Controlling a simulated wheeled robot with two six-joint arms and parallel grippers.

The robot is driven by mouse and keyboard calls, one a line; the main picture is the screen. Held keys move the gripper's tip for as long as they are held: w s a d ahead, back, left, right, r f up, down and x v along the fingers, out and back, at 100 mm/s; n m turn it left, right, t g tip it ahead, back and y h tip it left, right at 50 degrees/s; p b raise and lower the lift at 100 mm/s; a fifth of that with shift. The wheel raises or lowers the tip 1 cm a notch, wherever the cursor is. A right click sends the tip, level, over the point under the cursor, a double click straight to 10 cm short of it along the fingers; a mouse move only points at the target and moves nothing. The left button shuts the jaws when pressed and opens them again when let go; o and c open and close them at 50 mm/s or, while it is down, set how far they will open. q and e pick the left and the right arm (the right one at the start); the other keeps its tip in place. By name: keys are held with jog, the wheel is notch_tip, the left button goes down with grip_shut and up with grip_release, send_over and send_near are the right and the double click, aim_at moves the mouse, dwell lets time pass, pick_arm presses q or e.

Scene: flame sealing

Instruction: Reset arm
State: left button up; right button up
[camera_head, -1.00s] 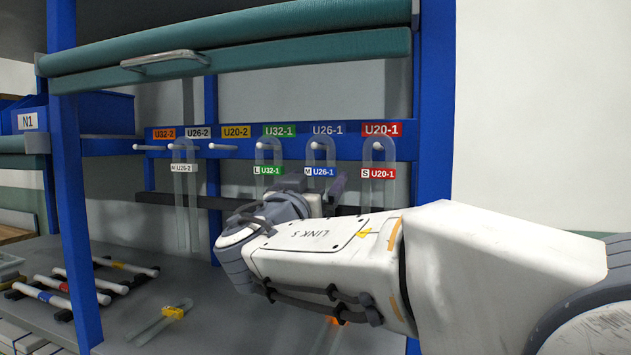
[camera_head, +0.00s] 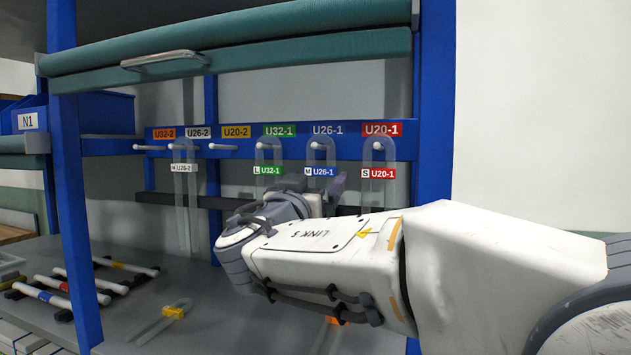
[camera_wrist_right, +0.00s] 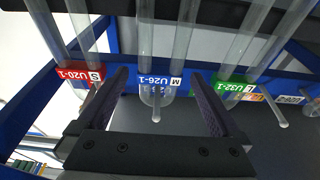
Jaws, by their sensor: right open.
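My right gripper (camera_wrist_right: 158,77) is open in front of the rack. In the right wrist view its two dark fingers stand apart on either side of the blue-labelled U26-1 tube (camera_wrist_right: 147,35). In the head view this clear U-shaped tube (camera_head: 321,148) hangs on its peg under the U26-1 sign. My right wrist hides its lower part. Clear tubes also hang under the U32-1 sign (camera_head: 280,130), the U20-1 sign (camera_head: 382,129) and the U26-2 sign (camera_head: 198,132). My left gripper is out of view.
The blue rack post (camera_head: 432,110) stands right of the pegs. A raised teal cover (camera_head: 230,47) spans above. On the grey bench lie a clear tube with a yellow clip (camera_head: 173,313) and several white rods with coloured bands (camera_head: 75,280). The U32-2 and U20-2 pegs (camera_head: 223,147) are bare.

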jog(key=shift+b+v, duration=1.35)
jog(key=shift+v, duration=0.2)
jog(key=shift+r+b+v, duration=0.15)
jog(key=shift+b+v, duration=0.95)
jog(key=shift+v, duration=0.4)
jog(key=shift+r+b+v, duration=0.2)
jog(key=shift+b+v, duration=0.85)
jog(key=shift+v, duration=0.4)
jog(key=shift+s, duration=0.1)
jog(key=s+a+b, duration=0.2)
jog(key=s+b, duration=0.1)
jog(key=s, duration=0.3)
jog(key=shift+s+b, duration=0.3)
jog(key=shift+b, duration=0.1)
